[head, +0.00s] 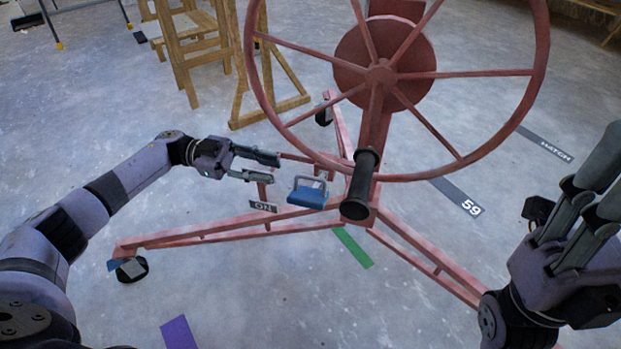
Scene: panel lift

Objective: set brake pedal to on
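The brake pedal (307,193) is a blue plate with a grey metal loop, low on the red panel lift near its centre post. A small dark label (263,206) reading ON lies just left of it. My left gripper (272,166) reaches in from the left, just left of and above the pedal in the picture. Its two fingers are apart with nothing between them, and I see no contact with the pedal. My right gripper (601,200) is at the right edge, far from the pedal, fingers pointing up. Its finger gap is hard to judge.
The lift's large red wheel (532,73) with a black handle (361,185) stands above and right of the pedal. Red base legs (215,234) spread out on casters. A wooden frame (180,55) stands behind. Green (352,247) and purple (178,333) strips lie on open floor.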

